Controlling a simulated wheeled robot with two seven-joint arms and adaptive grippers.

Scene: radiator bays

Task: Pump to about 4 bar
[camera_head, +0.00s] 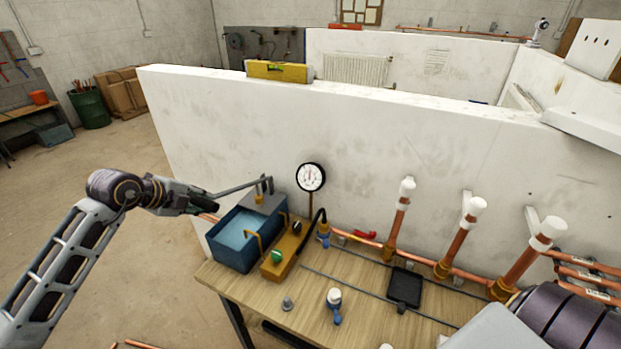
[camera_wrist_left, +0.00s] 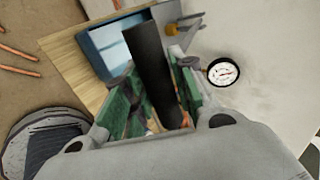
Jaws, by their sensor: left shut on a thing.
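The test pump has an open blue tank (camera_head: 232,248) with water in it, standing on the left end of the wooden bench. Its grey lever handle (camera_head: 232,188) reaches left from a pivot above the tank. My left gripper (camera_head: 203,200) is shut on the handle's outer end. In the left wrist view the dark grip of the handle (camera_wrist_left: 152,70) lies between the green-padded fingers. The round pressure gauge (camera_head: 311,177) stands behind the pump, and also shows in the left wrist view (camera_wrist_left: 222,72). Its needle is too small to read surely. My right gripper is out of view.
A brass block (camera_head: 287,250) with a green knob (camera_head: 277,256) sits right of the tank. A black hose runs from it to the copper pipework (camera_head: 370,243). A black tray (camera_head: 405,287) lies on the bench. The white wall (camera_head: 400,145) closes the back.

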